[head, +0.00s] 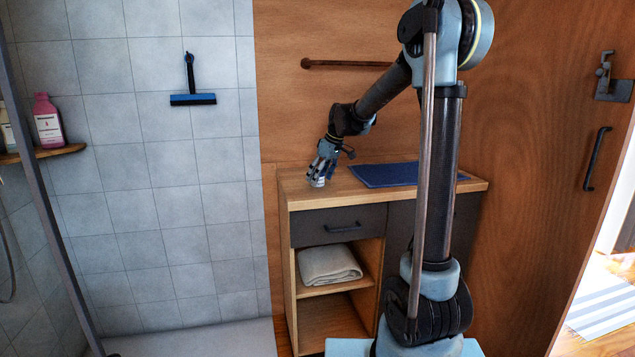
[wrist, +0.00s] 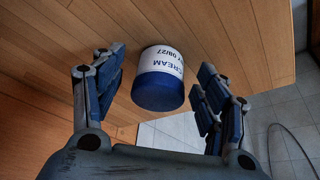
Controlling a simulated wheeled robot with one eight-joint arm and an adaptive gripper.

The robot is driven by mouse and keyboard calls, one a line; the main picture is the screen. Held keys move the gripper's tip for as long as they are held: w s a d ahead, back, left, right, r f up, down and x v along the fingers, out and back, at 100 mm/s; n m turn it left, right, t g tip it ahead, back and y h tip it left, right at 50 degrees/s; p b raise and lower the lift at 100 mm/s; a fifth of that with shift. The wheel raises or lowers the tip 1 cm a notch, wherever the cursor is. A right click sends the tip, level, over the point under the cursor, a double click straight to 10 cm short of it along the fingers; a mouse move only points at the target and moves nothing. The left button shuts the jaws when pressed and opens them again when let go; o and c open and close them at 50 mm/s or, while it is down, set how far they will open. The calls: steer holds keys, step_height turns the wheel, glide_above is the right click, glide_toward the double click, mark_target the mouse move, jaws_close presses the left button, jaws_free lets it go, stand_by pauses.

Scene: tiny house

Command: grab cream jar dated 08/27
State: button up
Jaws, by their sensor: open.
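The cream jar (wrist: 160,78) has a white label reading "CREAM" and "08/27", upside down in the wrist view, and a dark blue end. It stands on the wooden cabinet top (head: 330,194), near its left edge. My gripper (wrist: 160,92) is open, with one finger on each side of the jar. Gaps show between the jar and both fingers in the wrist view. In the head view my gripper (head: 320,172) points down at the cabinet top, and only a small pale part of the jar (head: 317,182) shows beneath the fingers.
A dark blue cloth (head: 385,175) lies on the cabinet top to the right. A folded towel (head: 329,264) sits on the open shelf below the drawer (head: 338,226). A wall bar (head: 345,63) is above. The tiled shower wall (head: 160,150) is at left.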

steer(key=shift+a+f, duration=0.15)
steer(key=shift+f, duration=0.15)
steer(key=shift+c, duration=0.4)
steer(key=c, duration=1.1)
steer(key=shift+r, duration=0.15)
